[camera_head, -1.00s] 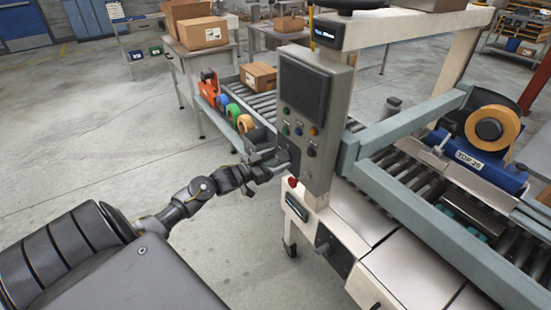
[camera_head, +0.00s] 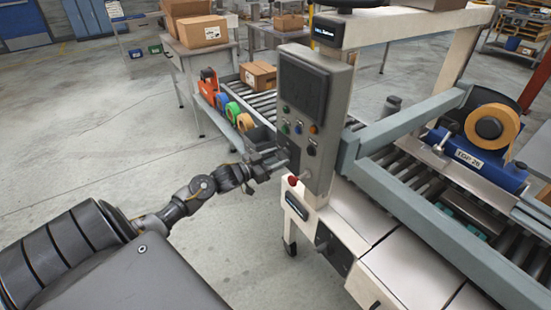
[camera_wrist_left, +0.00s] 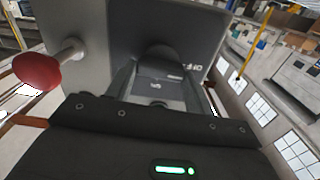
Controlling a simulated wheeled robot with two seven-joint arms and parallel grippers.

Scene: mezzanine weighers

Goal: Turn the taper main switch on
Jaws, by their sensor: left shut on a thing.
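The taper's grey control panel (camera_head: 305,125) stands at the centre of the head view, with a dark screen and small coloured buttons. My left gripper (camera_head: 273,162) is at the panel's lower left edge. In the left wrist view its jaws (camera_wrist_left: 160,95) are shut on a dark knob, the main switch (camera_wrist_left: 160,62), on the grey panel face (camera_wrist_left: 100,28). My right gripper is not in view.
A red mushroom button (camera_head: 292,180) projects below the gripper; it shows close at the left in the left wrist view (camera_wrist_left: 37,72). The taper's rail (camera_head: 440,225) and blue tape head (camera_head: 485,165) are at right. Open floor (camera_head: 110,130) lies left.

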